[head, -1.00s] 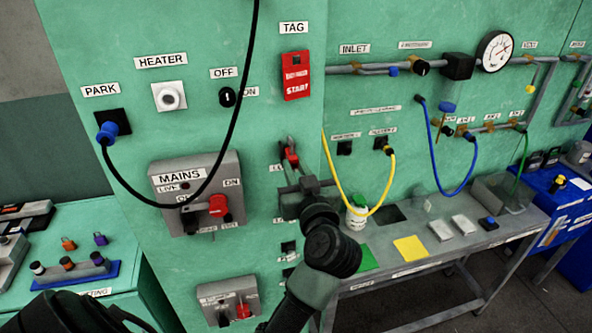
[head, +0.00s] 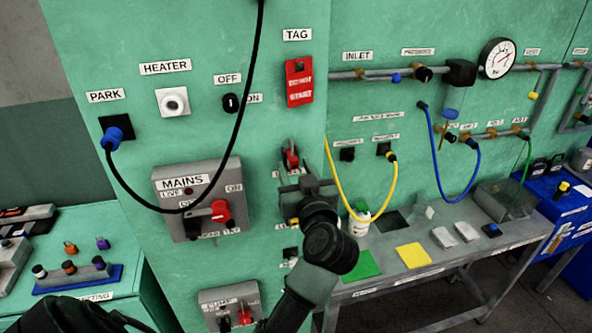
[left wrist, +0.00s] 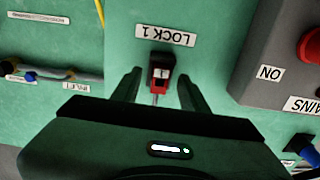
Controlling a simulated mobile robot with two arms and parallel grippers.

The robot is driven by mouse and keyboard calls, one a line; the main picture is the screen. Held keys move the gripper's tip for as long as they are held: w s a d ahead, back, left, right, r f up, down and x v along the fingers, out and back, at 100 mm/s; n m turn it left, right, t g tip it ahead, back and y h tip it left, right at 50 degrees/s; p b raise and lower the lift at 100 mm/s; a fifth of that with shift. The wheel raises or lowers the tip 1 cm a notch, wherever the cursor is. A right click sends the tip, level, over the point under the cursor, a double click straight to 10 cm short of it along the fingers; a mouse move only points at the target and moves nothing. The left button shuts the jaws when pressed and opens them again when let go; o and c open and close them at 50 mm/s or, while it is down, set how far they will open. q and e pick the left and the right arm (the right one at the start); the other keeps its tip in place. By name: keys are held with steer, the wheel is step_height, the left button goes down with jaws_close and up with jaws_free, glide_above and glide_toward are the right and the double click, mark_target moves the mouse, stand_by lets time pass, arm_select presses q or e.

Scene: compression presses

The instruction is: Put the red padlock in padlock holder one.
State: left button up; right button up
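The red padlock (left wrist: 161,76) sits at the small black padlock holder (left wrist: 161,60) under the upside-down LOCK 1 label (left wrist: 165,36) in the left wrist view. Its thin shackle points toward my gripper. My left gripper (left wrist: 158,77) has its two fingers apart, one on each side of the padlock, with green panel showing in the gaps. In the head view the red padlock (head: 291,158) shows just above my left gripper (head: 304,182), which hides the panel behind it. How deep the padlock sits in the holder is hard to tell. My right gripper is not in view.
The grey MAINS box (head: 168,190) with a red switch is close left of the gripper. A black cable (head: 236,110) hangs down the panel to a blue plug (head: 116,138). A red tag (head: 299,82) hangs above. A grey bench (head: 455,262) stands right.

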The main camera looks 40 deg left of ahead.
arm_select(q)
steer(key=shift+d+f, duration=0.1)
steer(key=shift+f, duration=0.05)
steer(key=b+v, duration=0.2)
steer(key=v, duration=0.5)
steer(key=shift+s+d+b, duration=0.2)
steer(key=shift+s+b, duration=0.1)
